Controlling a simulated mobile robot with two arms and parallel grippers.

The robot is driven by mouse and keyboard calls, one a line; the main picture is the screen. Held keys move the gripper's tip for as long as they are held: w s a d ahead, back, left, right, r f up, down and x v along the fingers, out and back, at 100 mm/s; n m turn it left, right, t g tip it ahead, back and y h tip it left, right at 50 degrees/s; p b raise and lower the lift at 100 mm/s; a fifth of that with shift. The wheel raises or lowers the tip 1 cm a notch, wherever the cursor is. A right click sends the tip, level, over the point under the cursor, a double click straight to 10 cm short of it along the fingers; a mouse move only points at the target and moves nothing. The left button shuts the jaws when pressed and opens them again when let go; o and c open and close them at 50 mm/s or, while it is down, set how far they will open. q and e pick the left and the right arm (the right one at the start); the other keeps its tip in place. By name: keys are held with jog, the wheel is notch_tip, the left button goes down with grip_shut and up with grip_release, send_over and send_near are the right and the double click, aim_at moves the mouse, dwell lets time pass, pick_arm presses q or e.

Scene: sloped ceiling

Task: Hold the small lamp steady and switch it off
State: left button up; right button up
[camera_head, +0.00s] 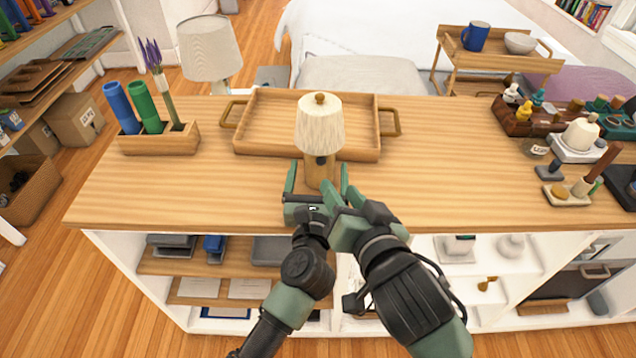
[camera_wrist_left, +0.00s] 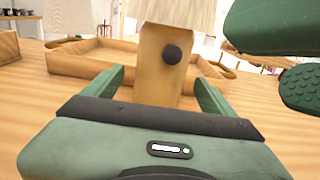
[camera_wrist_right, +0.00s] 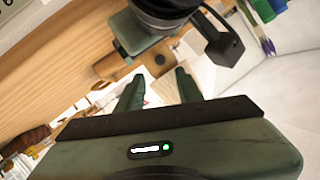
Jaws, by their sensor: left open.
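The small lamp (camera_head: 319,130) stands upright near the table's front edge, with a ribbed cream shade and a wooden base. A dark round knob (camera_wrist_left: 172,54) is on the base's front in the left wrist view. My left gripper (camera_head: 317,180) is open, its fingers on either side of the base; gaps seem to remain. My right gripper (camera_wrist_right: 159,72) is open and close beside the left one, in front of the lamp and to its right. Its fingers also show at the upper right of the left wrist view. I cannot tell whether the lamp is lit.
A wooden tray (camera_head: 262,143) lies right behind the lamp. A larger lamp (camera_head: 209,48) stands behind the table. A holder (camera_head: 160,140) with blue and green tubes is at left. Bottles and small tools crowd the right end. Tabletop right of the lamp (camera_head: 450,160) is clear.

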aim_at(320, 161)
pick_arm(q)
jog(key=shift+w+d, duration=0.15)
jog(key=shift+w, duration=1.8)
jog(key=c, duration=1.8)
jog(key=shift+c, duration=0.4)
pick_arm(e)
grip_shut()
pick_arm(q)
jog(key=shift+f, duration=0.1)
